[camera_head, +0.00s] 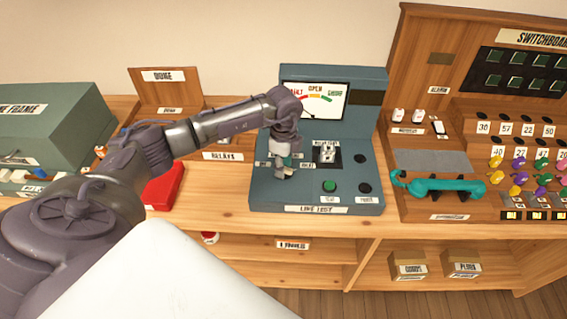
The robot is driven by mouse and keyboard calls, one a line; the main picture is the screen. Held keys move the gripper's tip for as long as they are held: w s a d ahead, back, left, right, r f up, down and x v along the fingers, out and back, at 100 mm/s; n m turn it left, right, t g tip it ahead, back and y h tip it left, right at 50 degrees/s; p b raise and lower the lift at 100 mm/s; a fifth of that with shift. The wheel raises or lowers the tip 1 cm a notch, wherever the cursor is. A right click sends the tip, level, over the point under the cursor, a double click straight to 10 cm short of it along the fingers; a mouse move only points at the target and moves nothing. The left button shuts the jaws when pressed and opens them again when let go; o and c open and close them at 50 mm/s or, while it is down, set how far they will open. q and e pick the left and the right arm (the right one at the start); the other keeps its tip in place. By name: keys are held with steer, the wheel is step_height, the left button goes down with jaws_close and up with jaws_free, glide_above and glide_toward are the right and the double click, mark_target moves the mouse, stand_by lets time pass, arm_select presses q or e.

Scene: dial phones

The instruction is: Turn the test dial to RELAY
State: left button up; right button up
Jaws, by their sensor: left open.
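The teal line test box (260,193) stands on the wooden bench with a meter panel (325,103) at its back. My left arm reaches in from the left over it. My left gripper (285,172) points down at the left part of the box's top face and is open. It covers the spot where the labels cluster, so the test dial is mostly hidden, and I cannot read its setting. I cannot tell whether the fingers touch the dial. A switch plate (327,153), a green button (329,186) and dark round sockets sit to its right. My right gripper is not in view.
A red box (165,186) lies left of the tester. A teal handset (438,185) rests on the switchboard (490,75) at the right, near coloured plugs. A grey-green cabinet (55,125) stands at the far left. Some bare bench (225,200) shows beside the tester.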

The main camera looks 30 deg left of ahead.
arm_select(q)
jaws_close()
